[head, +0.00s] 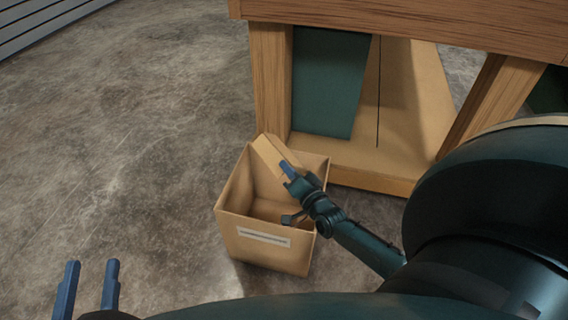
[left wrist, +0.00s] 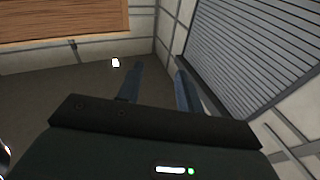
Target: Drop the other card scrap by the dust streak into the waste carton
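The waste carton (head: 262,248), an open tan box with a pale label on its front, stands on the concrete floor beside the wooden bench. My right gripper (head: 286,170) is over the carton's opening, its blue fingertips at a flat tan card scrap (head: 268,157). The gripper looks shut on the scrap, which is tilted above the carton's back rim. The fingers are partly hidden by the wrist. My left gripper (head: 90,275) is open and empty at the lower left; its two blue fingers also show in the left wrist view (left wrist: 159,88). I see no dust streak.
The wooden bench (head: 410,28) with a low shelf and a dark green panel (head: 328,85) stands right behind the carton. The floor to the left is clear. The left wrist view shows a slatted shutter (left wrist: 250,60) and a wall.

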